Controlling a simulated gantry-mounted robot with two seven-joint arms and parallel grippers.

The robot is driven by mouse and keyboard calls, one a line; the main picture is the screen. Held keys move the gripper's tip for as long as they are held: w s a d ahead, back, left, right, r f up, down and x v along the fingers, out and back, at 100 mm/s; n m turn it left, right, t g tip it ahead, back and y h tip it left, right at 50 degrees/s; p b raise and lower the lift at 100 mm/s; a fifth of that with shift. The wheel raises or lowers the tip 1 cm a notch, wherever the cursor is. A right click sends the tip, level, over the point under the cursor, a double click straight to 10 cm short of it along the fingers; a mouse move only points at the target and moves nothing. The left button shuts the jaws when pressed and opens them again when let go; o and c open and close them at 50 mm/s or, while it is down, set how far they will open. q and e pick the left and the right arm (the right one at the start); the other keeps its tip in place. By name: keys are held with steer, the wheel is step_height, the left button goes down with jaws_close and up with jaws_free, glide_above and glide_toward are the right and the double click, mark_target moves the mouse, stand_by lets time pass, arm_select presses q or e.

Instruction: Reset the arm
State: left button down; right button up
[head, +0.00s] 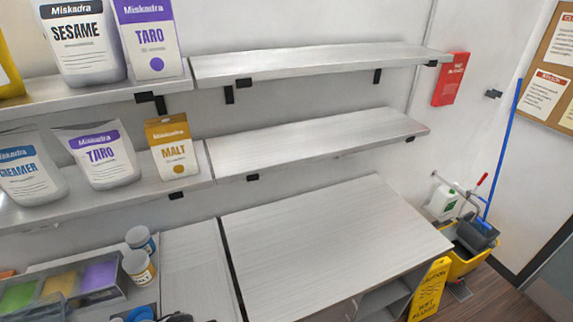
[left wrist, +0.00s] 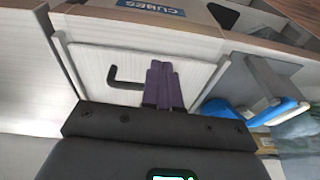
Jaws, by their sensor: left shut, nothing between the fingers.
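My left gripper (left wrist: 162,85) shows in the left wrist view as two purple fingers pressed together, with nothing between them. They are in front of a pale panel (left wrist: 90,68) with a dark bent handle (left wrist: 124,78) just left of the fingertips. I cannot tell whether the fingers touch the panel. Neither gripper shows in the head view, and my right gripper is in no view.
In the head view, wall shelves (head: 310,62) hold several bags and boxes at the left. A counter (head: 330,245) is bare. Jars (head: 139,267) and a tray of colored compartments (head: 65,290) stand lower left. A yellow wet-floor sign (head: 429,290) and mop bucket (head: 468,262) stand right.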

arm_select(q)
steer(key=s+d+f, duration=0.1)
steer(key=s+d, duration=0.2)
steer(key=s, duration=0.3)
steer(key=s+d+f+g+h, duration=0.1)
steer(key=s+d+f, duration=0.15)
steer(key=s, duration=0.35)
steer(key=s+d+f, duration=0.1)
steer(key=s+d, duration=0.3)
steer(key=s, duration=0.2)
steer(key=s+a+r+m+t, duration=0.1)
steer(key=r+m, duration=0.2)
steer(key=r, duration=0.6)
steer(key=s+r+m+t, duration=0.1)
steer(key=s+r+m, duration=0.1)
steer(key=r, duration=0.8)
steer(key=shift+s+a+r+m+t+h, duration=0.2)
steer(key=shift+s+a+m+t+h, duration=0.15)
steer(key=shift+m, duration=0.35)
